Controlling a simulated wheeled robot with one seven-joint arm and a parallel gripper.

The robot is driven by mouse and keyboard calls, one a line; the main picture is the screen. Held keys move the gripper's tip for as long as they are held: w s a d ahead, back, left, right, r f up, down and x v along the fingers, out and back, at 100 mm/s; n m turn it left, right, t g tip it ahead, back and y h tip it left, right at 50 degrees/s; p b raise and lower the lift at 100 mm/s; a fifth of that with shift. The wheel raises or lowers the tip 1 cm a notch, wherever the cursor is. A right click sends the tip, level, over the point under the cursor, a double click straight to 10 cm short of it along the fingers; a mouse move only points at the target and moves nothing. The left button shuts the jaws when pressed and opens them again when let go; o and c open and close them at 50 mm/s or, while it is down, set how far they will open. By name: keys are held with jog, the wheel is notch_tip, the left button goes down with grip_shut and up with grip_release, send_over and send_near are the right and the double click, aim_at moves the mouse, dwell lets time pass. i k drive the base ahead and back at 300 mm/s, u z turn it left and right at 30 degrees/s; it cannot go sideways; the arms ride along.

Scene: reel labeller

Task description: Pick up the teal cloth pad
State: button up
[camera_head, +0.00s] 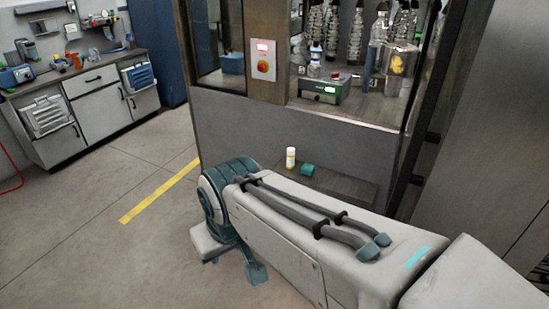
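A small teal pad (307,170), which looks like the cloth pad, lies on a low dark shelf (340,183) at the front of the machine. It sits just right of a small white bottle with a yellowish label (291,158). My arm stretches from the lower right towards the middle, in front of the shelf. My gripper (236,265) is at the far end of the arm, low and left of the pad, clear of it. It is partly hidden by the arm, and its finger opening does not show clearly. I see nothing held in it.
The glazed machine cabinet (240,140) stands behind the shelf, with a red button panel (263,60) on its post. A workbench (95,100) with drawers stands at the back left. The floor (90,210) on the left is clear, with a yellow line (160,191).

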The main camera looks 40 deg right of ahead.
aim_at(308, 169)
jog(key=z, duration=0.05)
jog(key=i, duration=1.6)
jog(key=z, duration=0.9)
jog(key=i, duration=0.9)
jog(key=z, duration=1.45)
jog(key=i, duration=0.45)
jog(key=z, duration=0.3)
